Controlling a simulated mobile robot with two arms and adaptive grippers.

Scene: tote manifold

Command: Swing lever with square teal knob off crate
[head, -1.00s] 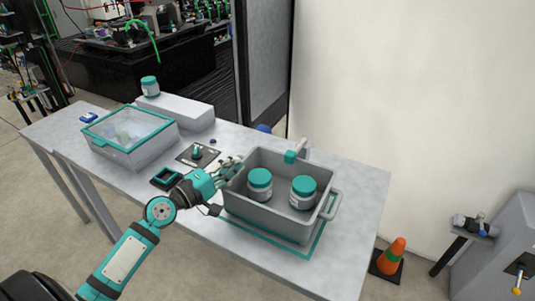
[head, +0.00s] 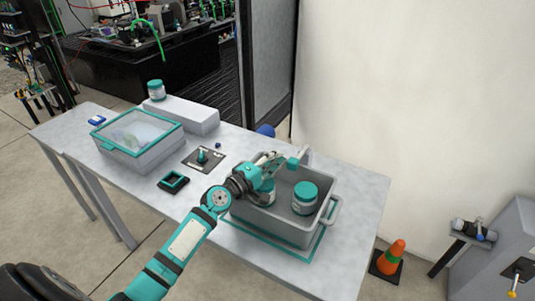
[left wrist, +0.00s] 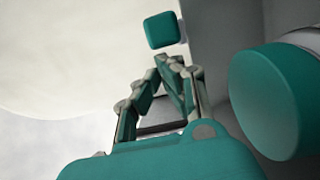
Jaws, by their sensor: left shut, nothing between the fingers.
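The square teal knob (head: 293,163) is at the back rim of the grey crate (head: 290,232), on a light lever (head: 305,155) that reaches over the crate's back edge. In the left wrist view the knob (left wrist: 161,31) shows just beyond my fingertips. My left gripper (head: 275,158) is shut and empty, over the crate's left part, just left of the knob. Whether it touches the knob I cannot tell. Two teal-lidded jars are in the crate: the right jar (head: 304,198) is in plain view, the left jar (head: 266,195) is partly hidden by my gripper. My right gripper is not in view.
The crate stands inside a teal outline on the grey table (head: 345,225). A lidded clear-topped box (head: 140,155), a grey block (head: 185,115) with a jar (head: 156,90), a small dial plate (head: 203,159) and a teal-edged square (head: 173,181) lie to the left.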

